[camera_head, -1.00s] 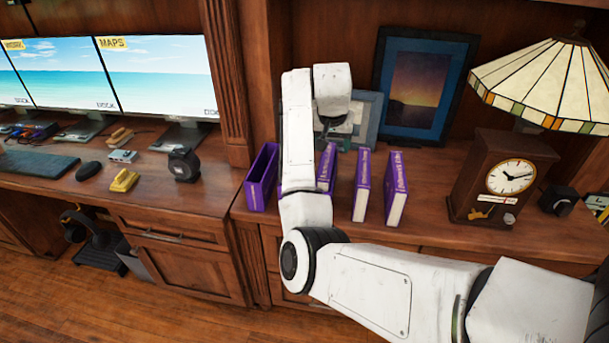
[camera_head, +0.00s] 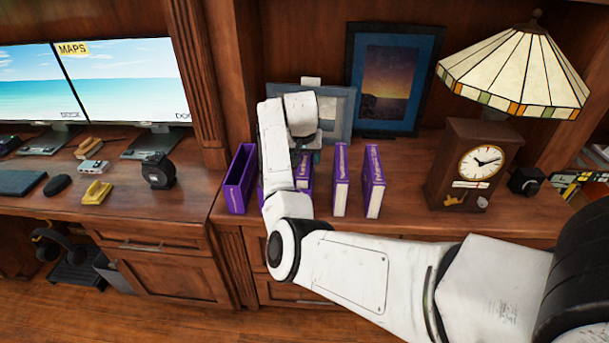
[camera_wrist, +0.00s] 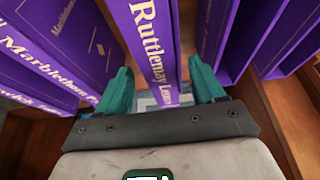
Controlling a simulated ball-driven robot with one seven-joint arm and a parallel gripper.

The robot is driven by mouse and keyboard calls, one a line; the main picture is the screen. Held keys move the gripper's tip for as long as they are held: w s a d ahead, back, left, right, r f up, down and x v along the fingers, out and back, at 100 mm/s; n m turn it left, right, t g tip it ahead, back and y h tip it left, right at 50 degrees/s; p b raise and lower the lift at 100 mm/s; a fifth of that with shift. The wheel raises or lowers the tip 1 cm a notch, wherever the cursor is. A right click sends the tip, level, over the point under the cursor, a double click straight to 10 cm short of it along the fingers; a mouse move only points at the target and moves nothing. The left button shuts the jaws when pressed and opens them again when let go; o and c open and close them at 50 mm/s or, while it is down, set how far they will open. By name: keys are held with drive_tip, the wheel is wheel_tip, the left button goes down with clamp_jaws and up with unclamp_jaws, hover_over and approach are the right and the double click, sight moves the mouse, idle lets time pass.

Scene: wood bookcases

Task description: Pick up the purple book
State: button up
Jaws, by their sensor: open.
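Several purple books with gold titles stand upright on the wooden desk. Two show clearly in the head view, a middle one (camera_head: 340,180) and a right one (camera_head: 374,182). Another purple book (camera_head: 303,172) is partly hidden behind my arm. In the wrist view a purple book titled "Ruttlemay" (camera_wrist: 150,42) lies between the teal fingers of my gripper (camera_wrist: 161,88). The fingers are open, one on each side of its spine; I cannot tell whether they touch it. In the head view my gripper (camera_head: 312,157) is mostly hidden by my wrist.
An open-topped purple case (camera_head: 240,180) stands left of the books. It also shows in the wrist view (camera_wrist: 212,40), near the right finger. Other purple books (camera_wrist: 50,50) are close on the left there. Picture frames (camera_head: 390,80) stand behind; a clock (camera_head: 470,175) stands right.

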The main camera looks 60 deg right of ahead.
drive_tip(key=shift+d+f, duration=0.1)
drive_tip(key=shift+f, duration=0.3)
clamp_jaws()
idle(0.4)
drive_tip(key=shift+r, duration=0.15)
idle(0.6)
